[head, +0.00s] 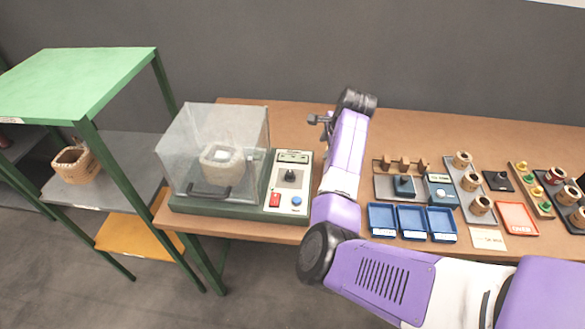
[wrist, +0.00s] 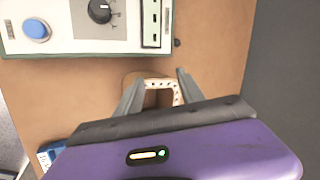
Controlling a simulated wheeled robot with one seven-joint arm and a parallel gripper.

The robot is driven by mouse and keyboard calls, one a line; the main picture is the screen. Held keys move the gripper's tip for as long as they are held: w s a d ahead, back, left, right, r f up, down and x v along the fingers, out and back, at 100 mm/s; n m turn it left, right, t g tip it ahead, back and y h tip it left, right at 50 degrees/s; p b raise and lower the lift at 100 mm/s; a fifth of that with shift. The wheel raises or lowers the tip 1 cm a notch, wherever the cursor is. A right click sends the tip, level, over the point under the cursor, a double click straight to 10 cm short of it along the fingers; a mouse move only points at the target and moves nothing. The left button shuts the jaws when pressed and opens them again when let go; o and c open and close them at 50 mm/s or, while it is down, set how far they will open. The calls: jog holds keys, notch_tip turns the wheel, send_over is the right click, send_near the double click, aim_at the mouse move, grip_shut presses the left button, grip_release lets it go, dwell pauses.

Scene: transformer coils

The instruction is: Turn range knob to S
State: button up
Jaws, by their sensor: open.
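The range knob is a black knob (head: 290,175) on the pale control panel (head: 303,163) of the bench machine. In the wrist view the black knob (wrist: 100,10) shows at the top edge, partly cut off, with small dark marks beside it that I cannot read. My gripper (head: 318,120) is to the right of the panel's far end in the head view, apart from the knob. In the wrist view my gripper (wrist: 158,76) has its two fingers spread with a gap between them, over brown tabletop and clear of the panel.
The panel also has a red switch (head: 274,199) and a blue button (head: 297,201). A clear cover (head: 240,130) stands left of it. Blue trays (head: 411,236) and coil parts lie right of my arm. A cream piece with dark dots (wrist: 160,83) shows between the fingers.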

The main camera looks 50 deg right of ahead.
aim_at(291, 172)
jog(key=w+a+r+m+g+y, duration=0.1)
jog(key=w+a+r+m+y, duration=0.15)
jog(key=a+y, duration=0.45)
jog(key=shift+m+h, duration=0.45)
jog(key=shift+h, duration=0.45)
jog(key=a+f, duration=0.1)
jog(key=f, duration=0.1)
jog(key=w+a+f+p, duration=0.1)
jog(key=a+f, duration=0.1)
jog(key=f, duration=0.1)
jog(key=a+f, duration=0.1)
jog(key=f, duration=0.2)
jog(key=shift+w+a, duration=0.15)
jog(key=shift+c, duration=0.5)
grip_shut()
